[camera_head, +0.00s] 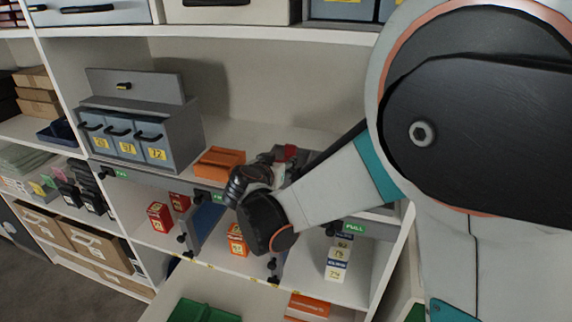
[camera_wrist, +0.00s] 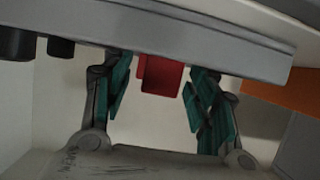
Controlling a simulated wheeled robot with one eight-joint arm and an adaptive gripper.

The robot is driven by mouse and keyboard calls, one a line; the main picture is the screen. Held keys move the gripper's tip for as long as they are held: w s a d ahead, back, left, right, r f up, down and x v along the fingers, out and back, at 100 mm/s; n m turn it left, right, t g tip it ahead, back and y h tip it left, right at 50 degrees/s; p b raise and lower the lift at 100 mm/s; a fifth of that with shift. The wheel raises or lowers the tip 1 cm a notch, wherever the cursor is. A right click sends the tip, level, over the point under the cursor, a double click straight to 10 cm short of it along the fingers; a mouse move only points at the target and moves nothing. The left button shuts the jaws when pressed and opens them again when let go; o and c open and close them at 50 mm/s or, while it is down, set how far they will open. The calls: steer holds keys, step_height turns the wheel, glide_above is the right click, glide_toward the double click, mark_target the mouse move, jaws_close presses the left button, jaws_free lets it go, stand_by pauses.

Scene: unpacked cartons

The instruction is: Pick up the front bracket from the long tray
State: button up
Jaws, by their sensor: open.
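A red part (camera_wrist: 160,76), which I take to be the front bracket, shows in the wrist view between the fingertips, at the edge of a long grey tray wall (camera_wrist: 215,48). In the head view a red part (camera_head: 286,152) shows just past my wrist on the shelf, largely hidden by my arm. My gripper (camera_wrist: 155,92) is open, with one teal-padded finger on each side of the red part. I see a gap on both sides of it. In the head view the fingers are hard to make out and the tray is mostly hidden.
An orange box (camera_head: 219,162) lies on the same shelf left of my gripper. A grey drawer unit (camera_head: 150,140) stands further left. Below are red boxes (camera_head: 160,217) and a white stacked box (camera_head: 338,258). The shelf above limits headroom.

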steer(key=shift+w+f, duration=0.15)
steer(key=shift+w, duration=0.05)
steer(key=shift+s, duration=0.15)
steer(key=c, duration=1)
steer(key=shift+o, duration=0.2)
